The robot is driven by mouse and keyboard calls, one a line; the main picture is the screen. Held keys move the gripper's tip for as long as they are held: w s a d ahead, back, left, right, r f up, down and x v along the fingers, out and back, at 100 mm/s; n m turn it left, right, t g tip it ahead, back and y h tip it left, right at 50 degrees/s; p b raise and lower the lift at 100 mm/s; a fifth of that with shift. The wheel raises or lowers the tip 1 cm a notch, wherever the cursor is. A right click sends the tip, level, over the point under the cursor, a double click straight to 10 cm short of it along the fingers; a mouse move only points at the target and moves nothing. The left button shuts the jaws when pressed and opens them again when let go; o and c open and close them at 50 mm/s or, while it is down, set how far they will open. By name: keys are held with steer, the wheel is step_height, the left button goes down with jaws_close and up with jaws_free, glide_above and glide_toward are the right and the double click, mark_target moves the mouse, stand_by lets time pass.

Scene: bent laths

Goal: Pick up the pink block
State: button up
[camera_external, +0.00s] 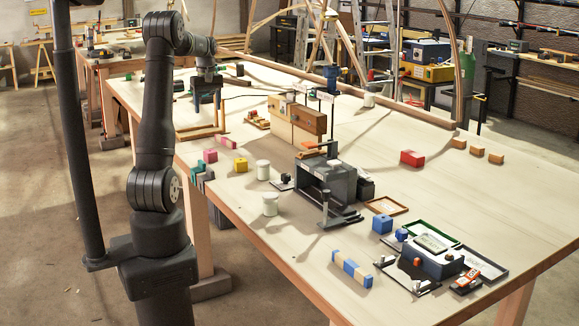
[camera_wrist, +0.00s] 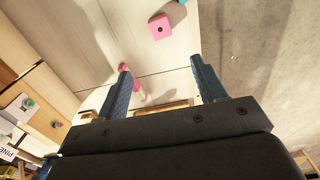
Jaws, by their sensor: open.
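The pink block (camera_external: 210,156) lies on the pale workbench near its left edge. In the wrist view the pink block (camera_wrist: 159,27) is near the top centre, with a dark round spot on its face. It is beyond my fingertips and nothing touches it. My gripper (camera_external: 207,100) hangs above the bench, farther back than the block. In the wrist view its two blue fingers (camera_wrist: 160,75) are spread wide with no object held between them.
A pink-and-white striped piece (camera_external: 223,142) lies behind the block. A yellow block (camera_external: 241,165) stands to its right and teal pieces (camera_external: 197,168) sit at the bench edge. White jars (camera_external: 263,170) and a grey metal fixture (camera_external: 325,178) stand farther right.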

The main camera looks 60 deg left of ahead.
steer(key=n+h, duration=0.1)
steer(key=h, duration=0.4)
glide_above(210, 151)
steer(key=a, duration=0.2)
step_height(210, 151, down, 13)
steer(key=shift+s+d, duration=0.1)
steer(key=shift+d, duration=0.05)
steer(key=shift+a+x, duration=0.2)
steer(key=shift+x, duration=1.25)
steer(key=shift+a+x, duration=0.2)
steer(key=shift+x, duration=1.25)
steer(key=shift+a+f+y, duration=0.1)
steer(key=shift+f+y, duration=0.05)
steer(key=shift+y, duration=0.15)
steer(key=c, duration=1)
steer(key=shift+c, duration=0.4)
